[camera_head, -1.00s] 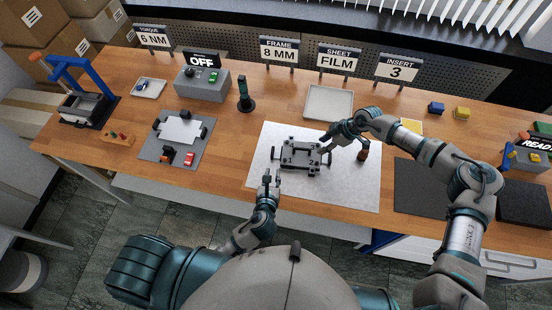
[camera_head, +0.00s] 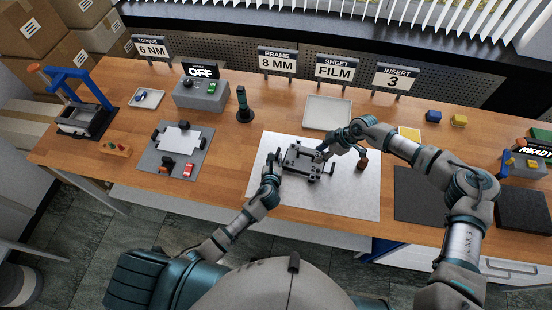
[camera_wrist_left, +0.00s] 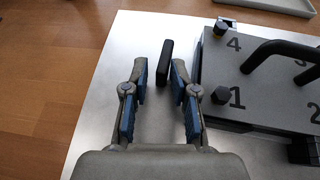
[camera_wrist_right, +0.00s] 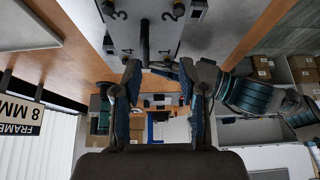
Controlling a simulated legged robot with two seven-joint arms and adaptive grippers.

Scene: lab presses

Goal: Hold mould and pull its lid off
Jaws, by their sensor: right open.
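The grey mould (camera_head: 302,165) lies on the white mat, its lid marked with numbers and carrying dark handles. In the left wrist view the lid (camera_wrist_left: 262,95) shows corner bolts and a black bar handle. My left gripper (camera_head: 277,158) is at the mould's left side. Its fingers (camera_wrist_left: 162,70) are open, with a black upright side handle (camera_wrist_left: 165,62) between the tips, apart from both. My right gripper (camera_head: 322,155) is at the lid's right part, open. In the right wrist view its fingers (camera_wrist_right: 159,70) point at the lid, and a dark handle (camera_wrist_right: 144,40) shows near the left fingertip.
The white mat (camera_head: 350,205) has bare room in front of the mould. A small brown-handled tool (camera_head: 361,163) stands right of it, close to my right arm. An empty tray (camera_head: 327,112) lies behind. A dark pad (camera_head: 418,195) lies to the right.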

